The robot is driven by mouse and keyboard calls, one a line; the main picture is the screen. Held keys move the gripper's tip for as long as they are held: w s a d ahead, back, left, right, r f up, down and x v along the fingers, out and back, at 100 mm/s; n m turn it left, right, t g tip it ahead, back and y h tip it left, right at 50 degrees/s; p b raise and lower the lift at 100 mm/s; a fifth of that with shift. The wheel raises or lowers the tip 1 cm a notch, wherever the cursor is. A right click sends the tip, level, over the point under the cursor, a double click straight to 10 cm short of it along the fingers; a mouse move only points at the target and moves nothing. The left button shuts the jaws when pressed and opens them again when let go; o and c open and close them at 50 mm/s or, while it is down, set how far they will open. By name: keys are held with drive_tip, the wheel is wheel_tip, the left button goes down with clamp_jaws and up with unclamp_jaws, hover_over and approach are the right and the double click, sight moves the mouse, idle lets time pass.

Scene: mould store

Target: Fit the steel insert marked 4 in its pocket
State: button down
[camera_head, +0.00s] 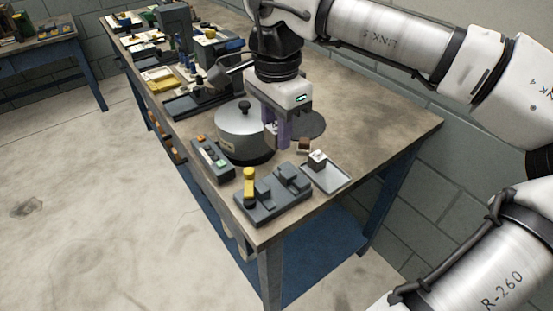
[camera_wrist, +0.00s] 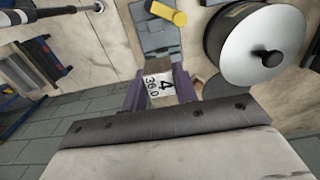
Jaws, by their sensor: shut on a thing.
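My gripper (camera_head: 279,140) points down over the near part of the bench, its purple fingers in front of the lidded pot. In the wrist view my gripper (camera_wrist: 159,92) is shut on the steel insert (camera_wrist: 160,86), whose pale top face reads 4 and 36.0. The insert cannot be made out clearly between the fingers in the head view. A dark grey fixture with raised blocks and a yellow handle (camera_head: 250,178) lies near the bench's front corner; the fixture (camera_head: 272,207) also shows in the wrist view (camera_wrist: 155,38), apart from the insert. I cannot make out which pocket fits the insert.
A steel pot (camera_head: 240,122) with a black-knobbed lid stands just left of my gripper. A shallow grey tray (camera_head: 334,178) holds a white-topped block (camera_head: 317,158); a small brown block (camera_head: 304,145) sits behind it. A dark box with buttons (camera_head: 212,160) lies left. The bench's right side is bare.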

sight(276, 127)
wheel_tip(276, 127, up, 7)
drive_tip(key=shift+r, duration=0.1)
drive_tip(key=shift+r+p, duration=1.45)
drive_tip(key=shift+r, duration=0.05)
